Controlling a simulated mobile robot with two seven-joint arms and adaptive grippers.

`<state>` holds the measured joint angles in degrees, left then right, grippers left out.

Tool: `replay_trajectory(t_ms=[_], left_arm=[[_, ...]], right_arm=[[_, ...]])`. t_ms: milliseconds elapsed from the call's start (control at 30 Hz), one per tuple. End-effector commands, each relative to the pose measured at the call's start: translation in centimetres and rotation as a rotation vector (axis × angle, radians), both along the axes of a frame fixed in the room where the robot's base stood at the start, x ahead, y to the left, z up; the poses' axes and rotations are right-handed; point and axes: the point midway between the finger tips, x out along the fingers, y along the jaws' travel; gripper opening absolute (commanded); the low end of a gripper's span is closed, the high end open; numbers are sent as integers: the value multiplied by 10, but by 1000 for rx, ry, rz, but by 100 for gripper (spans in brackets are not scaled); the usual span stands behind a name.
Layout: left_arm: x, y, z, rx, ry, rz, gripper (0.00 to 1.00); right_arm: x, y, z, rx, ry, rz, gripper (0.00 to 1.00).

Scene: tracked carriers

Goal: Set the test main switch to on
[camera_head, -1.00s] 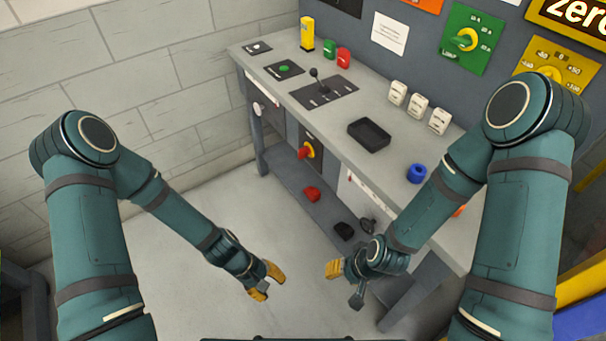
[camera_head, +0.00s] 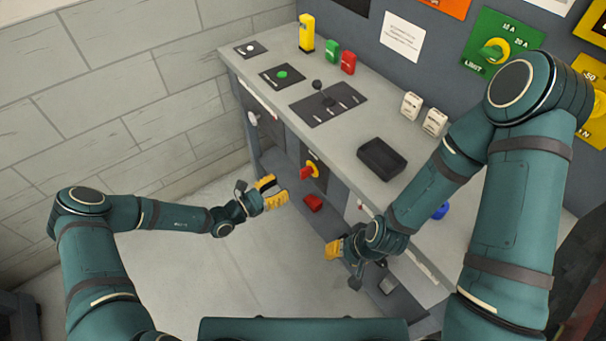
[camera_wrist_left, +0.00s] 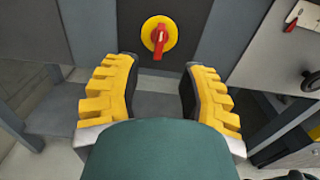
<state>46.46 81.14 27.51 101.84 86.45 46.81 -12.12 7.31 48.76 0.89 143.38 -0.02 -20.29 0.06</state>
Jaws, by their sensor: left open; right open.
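The main switch (camera_head: 311,170) is a red handle on a yellow round plate, set on a dark panel on the bench front. In the left wrist view the switch (camera_wrist_left: 159,37) sits upper centre, beyond and between my fingertips, with its red handle pointing straight down. My left gripper (camera_head: 270,192) is open and empty, short of the panel and a little left of the switch in the head view. It also shows open in the left wrist view (camera_wrist_left: 160,85). My right gripper (camera_head: 341,262) is open and empty, lower right of the switch.
The bench top (camera_head: 245,65) carries a lever panel (camera_head: 328,103), a black tray (camera_head: 381,158), and red and green blocks. A red item (camera_head: 312,203) lies on the lower shelf. A grey bench post stands close to the left gripper. The floor at left is clear.

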Motion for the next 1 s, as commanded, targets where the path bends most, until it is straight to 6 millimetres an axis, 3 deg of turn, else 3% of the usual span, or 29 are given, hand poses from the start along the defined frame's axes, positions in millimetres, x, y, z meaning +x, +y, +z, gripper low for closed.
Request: replay_trajectory(t_ms=[200,400,600,933,1000], left_arm=[[25,-37,-2,0,-2,-4,41],[43,-61,-1,1,-1,-4,41],[52,-72,-1,2,0,-3,41],[53,-74,0,2,0,-3,41],[53,-74,0,2,0,-3,16]], right_arm=[[2,0,-10,-1,-4,0,47],[3,0,-16,-1,-8,-2,47],[4,0,-18,-1,-9,-1,47],[4,0,-18,-1,-10,-2,47],[4,0,-18,-1,-10,-2,47]])
